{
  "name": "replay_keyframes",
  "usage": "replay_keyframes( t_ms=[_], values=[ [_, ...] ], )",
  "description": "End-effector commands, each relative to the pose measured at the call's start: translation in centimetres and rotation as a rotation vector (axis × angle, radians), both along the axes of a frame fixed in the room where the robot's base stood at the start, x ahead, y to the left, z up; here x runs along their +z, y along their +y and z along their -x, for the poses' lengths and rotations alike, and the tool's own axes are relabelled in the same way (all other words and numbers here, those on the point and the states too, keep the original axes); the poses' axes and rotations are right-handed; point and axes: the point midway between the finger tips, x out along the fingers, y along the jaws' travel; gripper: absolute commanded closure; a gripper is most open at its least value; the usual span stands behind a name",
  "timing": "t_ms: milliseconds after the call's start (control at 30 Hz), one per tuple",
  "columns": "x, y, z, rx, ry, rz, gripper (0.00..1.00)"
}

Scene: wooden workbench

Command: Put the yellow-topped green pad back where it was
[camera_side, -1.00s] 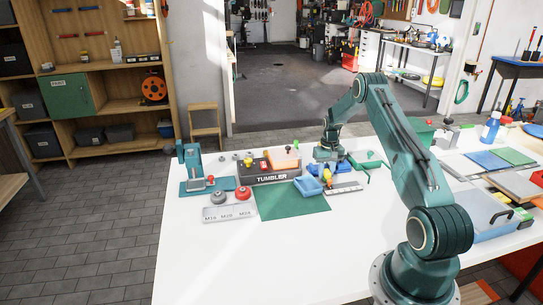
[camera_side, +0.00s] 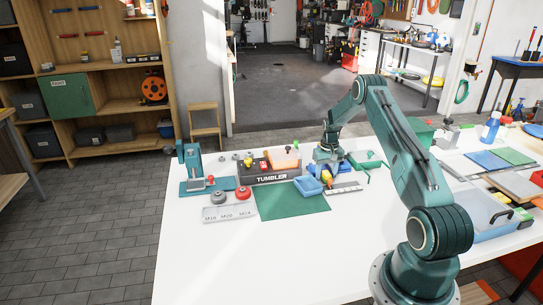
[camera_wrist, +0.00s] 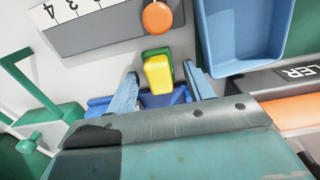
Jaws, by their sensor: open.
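The yellow-topped green pad (camera_wrist: 158,74) shows in the wrist view between my fingers, its yellow face toward the camera and green at its far end. In the side view its yellow part (camera_side: 326,178) shows just below my gripper (camera_side: 327,171). My gripper also shows in the wrist view (camera_wrist: 163,88); its two fingers are spread on either side of the pad, with visible gaps. A blue part (camera_wrist: 180,97) lies under and behind the pad. I cannot tell whether the pad rests in it or on the bench.
A blue tray (camera_side: 307,186) stands close to the left of my gripper, beside the black TUMBLER box (camera_side: 270,179). A ruler (camera_side: 346,187) lies in front, and a green frame (camera_side: 371,167) stands to the right.

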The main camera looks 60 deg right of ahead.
Motion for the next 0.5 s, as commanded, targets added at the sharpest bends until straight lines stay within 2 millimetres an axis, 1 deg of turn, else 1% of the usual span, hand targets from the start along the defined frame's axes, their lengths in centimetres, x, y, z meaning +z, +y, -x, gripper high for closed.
replay_keyframes(
  t_ms=[167,267,367,500],
  values=[
    [0.9,0.0,0.0,0.000,-0.001,0.001,0.48],
    [1.9,-0.1,0.0,0.000,-0.002,0.002,0.48],
    [3.2,-0.1,0.0,0.000,-0.002,0.002,0.48],
    [5.4,-0.1,0.0,0.000,-0.002,0.002,0.48]
  ],
)
